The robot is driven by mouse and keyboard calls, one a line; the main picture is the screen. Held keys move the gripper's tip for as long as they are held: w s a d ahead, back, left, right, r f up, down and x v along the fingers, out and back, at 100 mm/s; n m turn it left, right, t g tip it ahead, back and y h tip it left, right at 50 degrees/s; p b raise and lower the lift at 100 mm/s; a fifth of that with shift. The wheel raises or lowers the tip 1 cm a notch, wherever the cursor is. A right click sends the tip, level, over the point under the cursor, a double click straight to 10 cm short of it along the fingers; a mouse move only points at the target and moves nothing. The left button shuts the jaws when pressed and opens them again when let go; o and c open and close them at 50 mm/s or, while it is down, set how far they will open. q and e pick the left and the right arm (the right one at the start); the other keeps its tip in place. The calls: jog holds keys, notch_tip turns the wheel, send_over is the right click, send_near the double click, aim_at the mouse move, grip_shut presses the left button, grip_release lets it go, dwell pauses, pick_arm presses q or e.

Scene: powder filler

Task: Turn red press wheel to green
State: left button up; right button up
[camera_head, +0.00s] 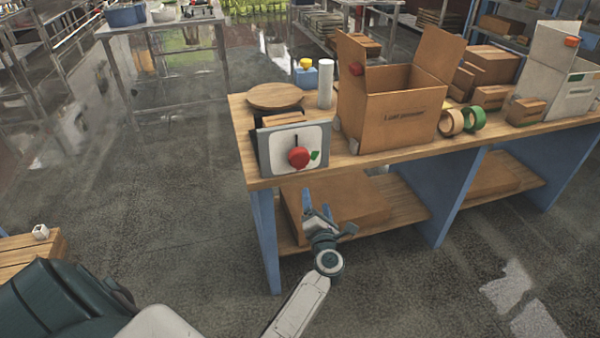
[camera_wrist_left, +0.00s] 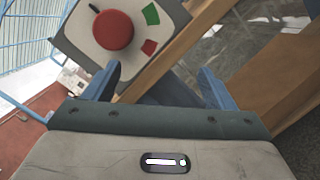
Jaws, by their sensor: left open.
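The press (camera_head: 280,135) stands at the left front corner of the workbench, with a round wooden top and a white front panel. Its red wheel (camera_head: 298,157) sits on that panel, with a green mark (camera_head: 315,155) to its right. In the left wrist view the red wheel (camera_wrist_left: 113,30) lies beyond the fingers, near a green mark (camera_wrist_left: 151,14), a red mark (camera_wrist_left: 149,47) and a black mark (camera_wrist_left: 94,8). My left gripper (camera_head: 322,205) is below and in front of the bench edge, open, empty and apart from the wheel. My right gripper is not in view.
An open cardboard box (camera_head: 395,118) stands right of the press. A white cylinder (camera_head: 325,83) is behind it, and tape rolls (camera_head: 474,119) lie farther right. The wooden bench edge (camera_head: 372,158) is just above the left gripper; a flat carton (camera_head: 345,200) lies on the shelf below.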

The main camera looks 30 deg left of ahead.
aim_at(300, 162)
pick_arm(q)
notch_tip(300, 162, up, 8)
jog(key=a+n+g+y+b, duration=0.1)
jog(key=a+n+g, duration=0.15)
jog(key=n, duration=0.65)
jog(key=shift+g, duration=0.35)
jog(key=p+x, duration=0.2)
jog(key=x, duration=0.7)
jog(key=shift+w+a+f, duration=0.15)
jog(key=shift+w+a, duration=0.05)
jog(key=shift+a, duration=0.15)
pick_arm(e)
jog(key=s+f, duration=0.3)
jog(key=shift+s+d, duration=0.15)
pick_arm(q)
jog(key=c, duration=0.9)
jog(key=shift+c, duration=0.5)
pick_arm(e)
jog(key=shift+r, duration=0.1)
